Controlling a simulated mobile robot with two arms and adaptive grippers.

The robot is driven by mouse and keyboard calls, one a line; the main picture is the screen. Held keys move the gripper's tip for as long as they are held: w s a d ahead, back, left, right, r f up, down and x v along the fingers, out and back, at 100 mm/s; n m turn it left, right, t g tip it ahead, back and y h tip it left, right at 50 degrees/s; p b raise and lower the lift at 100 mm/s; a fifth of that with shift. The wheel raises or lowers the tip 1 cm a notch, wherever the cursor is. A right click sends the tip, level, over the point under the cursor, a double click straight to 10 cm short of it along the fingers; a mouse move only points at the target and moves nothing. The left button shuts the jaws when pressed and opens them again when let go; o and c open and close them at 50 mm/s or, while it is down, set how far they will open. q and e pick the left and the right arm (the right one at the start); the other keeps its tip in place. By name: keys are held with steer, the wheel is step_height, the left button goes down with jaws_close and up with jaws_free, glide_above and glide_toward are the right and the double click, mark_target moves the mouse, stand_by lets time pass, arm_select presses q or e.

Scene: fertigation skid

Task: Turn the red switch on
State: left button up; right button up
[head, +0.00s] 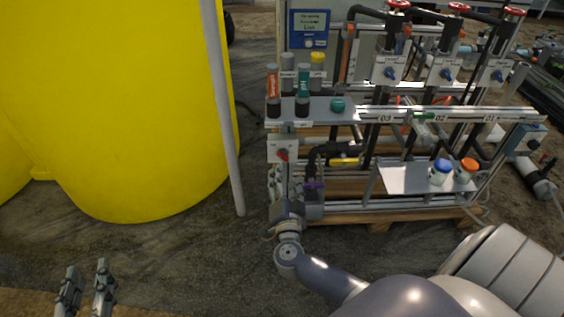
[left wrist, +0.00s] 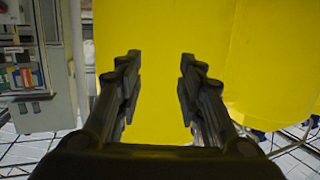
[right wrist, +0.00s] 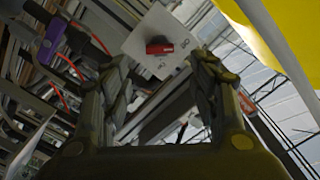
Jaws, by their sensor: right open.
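The red switch (head: 283,155) sits on a light grey plate at the left end of the skid's frame. In the right wrist view the red switch (right wrist: 160,48) shows as a short red handle on its plate, with small dark marks beside it that I cannot read surely. My right gripper (head: 288,207) is below the switch in the head view. In its wrist view my right gripper (right wrist: 163,68) is open, with the switch ahead between the fingertips and nothing held. My left gripper (head: 86,282) is open and empty at the lower left; its wrist view faces the yellow tank.
A big yellow tank (head: 120,100) and a grey pole (head: 222,110) stand left of the skid. Several bottles stand on the shelf (head: 345,117) above the switch. A purple-handled valve (head: 313,185) is close right of my right gripper. Several blue switches are higher up.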

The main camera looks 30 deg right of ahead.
mark_target(285, 158)
steer(key=b+x, duration=0.1)
steer(key=x, duration=0.3)
steer(key=shift+w+f, duration=0.1)
steer(key=b+x, duration=0.1)
steer(key=x, duration=0.2)
steer(key=shift+w+d, duration=0.2)
steer(key=shift+w, duration=0.1)
arm_select(q)
step_height(285, 158, up, 13)
steer(key=d+t+h, duration=0.1)
steer(key=t+h, duration=0.1)
steer(key=t, duration=0.5)
steer(key=shift+s+d+f, duration=0.2)
steer(key=shift+s+d, duration=0.1)
steer(key=shift+s, duration=0.05)
arm_select(e)
steer(key=shift+w+d, duration=0.15)
steer(key=shift+w, duration=0.1)
steer(key=c, duration=1.1)
